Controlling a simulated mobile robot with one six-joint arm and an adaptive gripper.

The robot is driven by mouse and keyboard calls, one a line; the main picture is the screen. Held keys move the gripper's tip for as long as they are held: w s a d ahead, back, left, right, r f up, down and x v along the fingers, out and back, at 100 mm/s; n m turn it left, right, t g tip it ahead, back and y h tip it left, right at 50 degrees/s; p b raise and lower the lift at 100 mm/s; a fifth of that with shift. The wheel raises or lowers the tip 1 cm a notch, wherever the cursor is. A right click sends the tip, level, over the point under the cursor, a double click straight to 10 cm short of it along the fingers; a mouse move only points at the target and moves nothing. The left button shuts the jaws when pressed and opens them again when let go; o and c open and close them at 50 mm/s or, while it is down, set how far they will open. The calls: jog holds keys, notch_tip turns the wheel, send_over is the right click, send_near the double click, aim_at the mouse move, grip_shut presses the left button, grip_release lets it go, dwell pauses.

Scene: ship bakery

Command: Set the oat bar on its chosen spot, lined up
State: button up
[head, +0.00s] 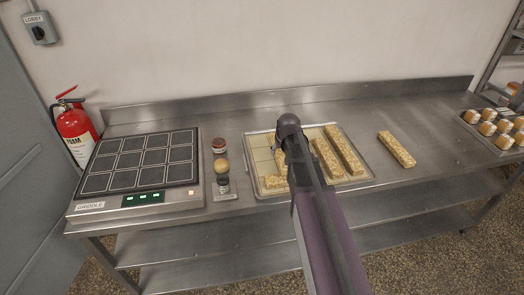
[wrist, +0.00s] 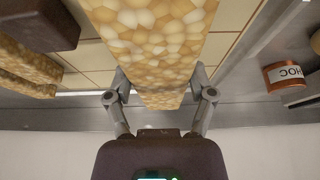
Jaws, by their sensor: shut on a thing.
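My gripper (wrist: 163,93) is shut on an oat bar (wrist: 155,40), one finger on each side of it in the wrist view. The bar is pale golden, knobbly and long. It is over the shallow tray (head: 258,137), whose base is marked in pale squares. I cannot tell whether it touches the base. In the head view my arm hides most of the gripper and held bar; an oat piece (head: 275,182) shows left of the arm, perhaps its near end. Two other oat bars (head: 326,157) (head: 344,150) lie side by side in the tray's right part.
Another oat bar (head: 396,149) lies on the steel counter (head: 430,130) right of the tray. A griddle (head: 140,162) stands at left.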

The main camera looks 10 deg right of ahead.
send_over(262, 152)
jog(key=s, duration=0.2)
jog(key=shift+s+d+f+b, duration=0.15)
jog(key=shift+d+f+b, duration=0.15)
jog(key=shift+d+f, duration=0.1)
jog(key=shift+w+a, duration=0.15)
jog(key=shift+w, duration=0.15)
jog(key=shift+w+a+f+b, duration=0.1)
jog(key=shift+a+f+b, duration=0.05)
jog(key=shift+f+b, duration=0.35)
jog(key=shift+w+a+f+b, duration=0.1)
jog(key=shift+f+b, duration=0.3)
jog(key=shift+b, duration=0.05)
jog(key=shift+f+b, duration=0.9)
jog(key=shift+f, duration=0.15)
jog(key=o, duration=1.2)
jog(key=shift+o, duration=0.2)
jog(key=shift+r, duration=0.25)
jog(key=p+v, duration=1.1)
jog(key=v, duration=0.1)
